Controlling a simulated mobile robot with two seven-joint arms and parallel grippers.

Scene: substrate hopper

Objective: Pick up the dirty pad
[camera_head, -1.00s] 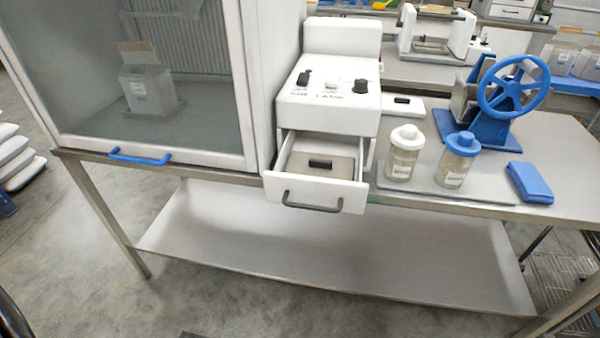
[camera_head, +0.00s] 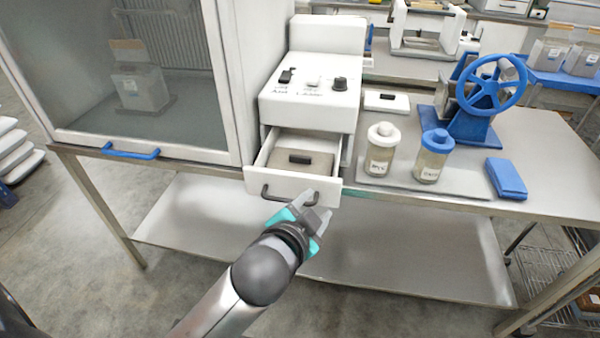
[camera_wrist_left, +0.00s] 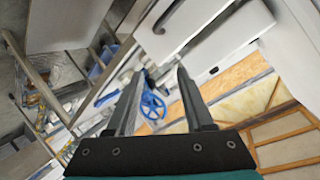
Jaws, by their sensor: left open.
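A grey-brown pad with a black grip, which looks like the dirty pad (camera_head: 318,169), lies in the open drawer (camera_head: 292,185) of the white machine. My left gripper (camera_head: 316,206) is open and empty, just in front of the drawer's right front corner, near the dark drawer handle (camera_head: 276,195). I cannot tell whether it touches the drawer. In the left wrist view my two fingers (camera_wrist_left: 157,90) stand apart with nothing between them. A white panel with a dark handle (camera_wrist_left: 167,17) shows beyond them. My right gripper is not in view.
The white machine (camera_head: 310,103) rises behind the drawer. A glass-fronted cabinet (camera_head: 130,75) stands left. Right of the drawer are a white-lidded jar (camera_head: 381,160), a blue-lidded jar (camera_head: 431,163), a blue block (camera_head: 507,179), a blue-wheeled device (camera_head: 493,85) and a white pad with a black grip (camera_head: 372,101).

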